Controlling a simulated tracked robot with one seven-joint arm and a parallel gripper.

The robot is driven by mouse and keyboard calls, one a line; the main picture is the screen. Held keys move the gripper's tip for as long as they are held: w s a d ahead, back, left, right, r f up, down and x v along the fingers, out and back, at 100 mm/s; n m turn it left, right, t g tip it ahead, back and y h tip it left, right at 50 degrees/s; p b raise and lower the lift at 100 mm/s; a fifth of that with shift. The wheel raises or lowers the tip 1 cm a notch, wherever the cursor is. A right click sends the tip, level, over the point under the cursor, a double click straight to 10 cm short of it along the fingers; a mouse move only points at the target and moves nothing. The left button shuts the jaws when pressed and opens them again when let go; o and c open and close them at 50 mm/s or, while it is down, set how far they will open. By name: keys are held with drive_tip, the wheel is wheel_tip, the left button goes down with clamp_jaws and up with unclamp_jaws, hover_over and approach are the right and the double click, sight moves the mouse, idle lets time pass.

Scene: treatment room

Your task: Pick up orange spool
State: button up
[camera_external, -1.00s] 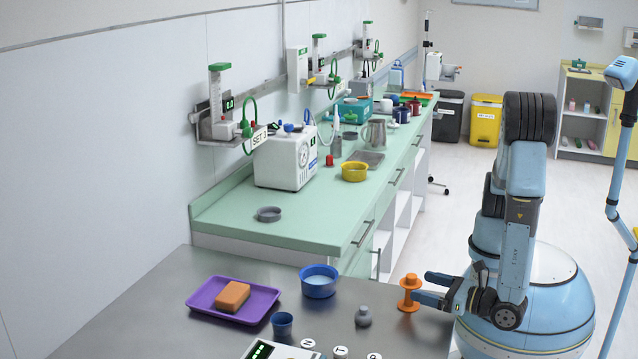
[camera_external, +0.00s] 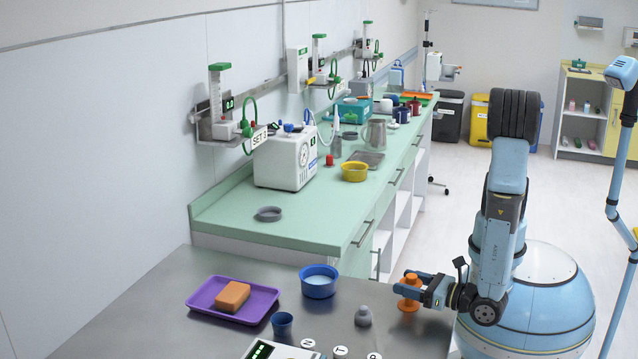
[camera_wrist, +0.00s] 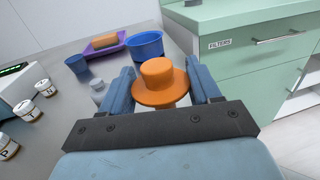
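The orange spool (camera_external: 409,293) stands upright on the metal table near its right edge. My gripper (camera_external: 403,288) is level with the upper part of the spool, with its fingers on both sides of it. In the wrist view the spool (camera_wrist: 160,83) sits between the two blue fingers of my gripper (camera_wrist: 162,88). The fingers are apart, and a narrow gap seems to show beside the spool's wide flange. The lower part of the spool is partly hidden by its flange in the wrist view.
On the metal table (camera_external: 180,325) are a purple tray (camera_external: 262,305) with an orange block (camera_external: 232,297), a blue bowl (camera_external: 319,283), a small blue cup (camera_external: 282,324), a grey weight (camera_external: 363,317) and a scale (camera_external: 270,350). The green counter (camera_external: 320,220) stands behind.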

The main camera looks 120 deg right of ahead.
drive_tip(key=c, duration=0.6)
drive_tip(key=shift+o, duration=0.2)
